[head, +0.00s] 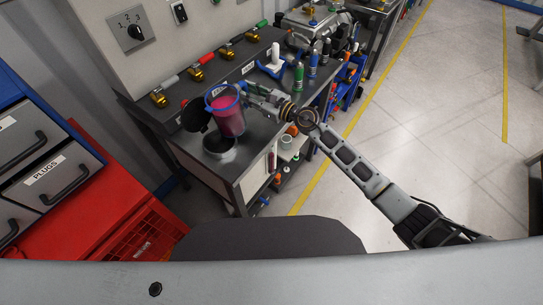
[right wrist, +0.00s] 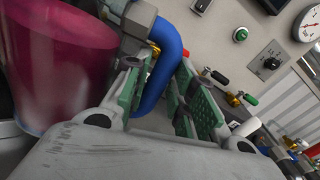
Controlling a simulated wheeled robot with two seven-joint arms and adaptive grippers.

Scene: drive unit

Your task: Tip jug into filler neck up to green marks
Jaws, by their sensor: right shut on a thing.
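The jug (head: 231,120) is clear with a blue rim and holds pink-red liquid. It is above the bench's front left, close to the round filler neck (head: 216,144), which it partly overlaps in the head view. A dark round lid (head: 195,117) stands open beside the neck. My right gripper (head: 251,91) is shut on the jug's blue handle, which shows between its green-padded fingers (right wrist: 158,95) in the right wrist view. The jug (right wrist: 62,65) fills that view's left side. I cannot tell how far it is tilted. Green marks on the neck cannot be made out. My left gripper is not in view.
Brass valves with coloured handles (head: 200,73) line the panel behind. A blue-and-white tool (head: 271,64) and several bottles (head: 298,75) stand on the bench to the right. A blue drawer cabinet (head: 45,160) and red crate (head: 145,235) are at left. Open floor lies right.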

